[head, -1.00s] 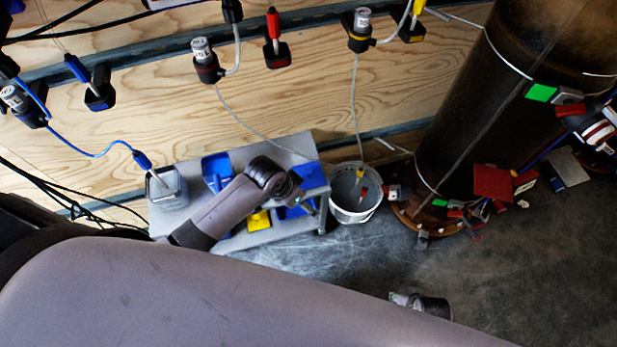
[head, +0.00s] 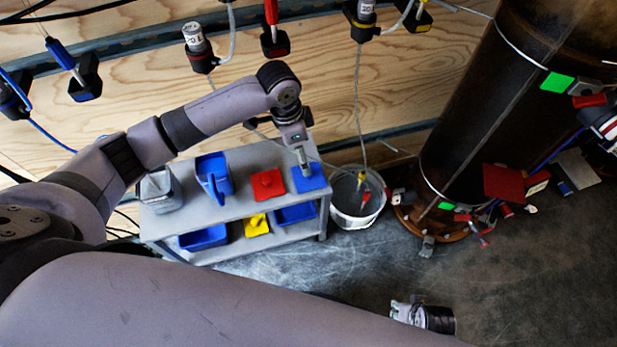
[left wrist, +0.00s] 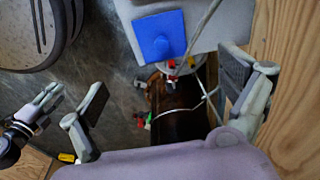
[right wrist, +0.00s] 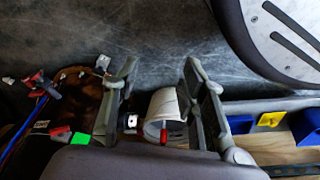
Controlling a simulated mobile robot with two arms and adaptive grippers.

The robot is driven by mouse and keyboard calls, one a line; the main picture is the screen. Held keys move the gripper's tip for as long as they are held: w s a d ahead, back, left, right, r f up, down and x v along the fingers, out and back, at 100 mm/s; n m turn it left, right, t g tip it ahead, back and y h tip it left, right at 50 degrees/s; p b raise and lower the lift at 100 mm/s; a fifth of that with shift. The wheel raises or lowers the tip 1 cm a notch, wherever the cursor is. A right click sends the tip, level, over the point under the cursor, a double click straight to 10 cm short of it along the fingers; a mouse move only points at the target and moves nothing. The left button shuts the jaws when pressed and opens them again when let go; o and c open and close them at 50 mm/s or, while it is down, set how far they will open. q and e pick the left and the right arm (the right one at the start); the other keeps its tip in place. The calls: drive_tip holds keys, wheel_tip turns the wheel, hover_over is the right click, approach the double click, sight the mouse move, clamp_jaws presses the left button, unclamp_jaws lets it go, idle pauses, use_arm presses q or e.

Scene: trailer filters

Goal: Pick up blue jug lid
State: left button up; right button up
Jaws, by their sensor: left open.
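The blue jug lid (head: 311,179) is a flat square with a small knob, lying on the right end of the grey cart's top shelf. In the left wrist view the lid (left wrist: 152,27) appears near the top, beyond and between the fingers. My left gripper (head: 304,165) is above the lid and hides part of it; it is open and empty in the left wrist view (left wrist: 166,92). Contact with the lid is not visible.
The grey cart (head: 170,228) also holds a red lid (head: 267,184), a blue jug (head: 214,175), a clear container (head: 160,190), and a yellow lid (head: 256,225) below. A white bucket (head: 352,212) stands right of the cart. A large dark pipe (head: 480,110) stands further right.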

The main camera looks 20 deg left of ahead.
use_arm(q)
drive_tip(key=b, duration=0.2)
hover_over(304, 178)
wheel_tip(304, 178, down, 7)
drive_tip(key=shift+r, duration=0.15)
drive_tip(key=f, duration=0.1)
drive_tip(key=f+b, duration=0.1)
drive_tip(key=f, duration=0.1)
drive_tip(key=d+f, duration=0.1)
drive_tip(key=f, duration=0.1)
drive_tip(key=shift+w+b, duration=0.3)
drive_tip(key=shift+w, duration=0.1)
drive_tip(key=shift+f, duration=0.4)
use_arm(e)
wheel_tip(304, 178, up, 14)
drive_tip(key=w, duration=0.2)
drive_tip(key=shift+t, duration=0.4)
use_arm(q)
drive_tip(key=c, duration=1.1)
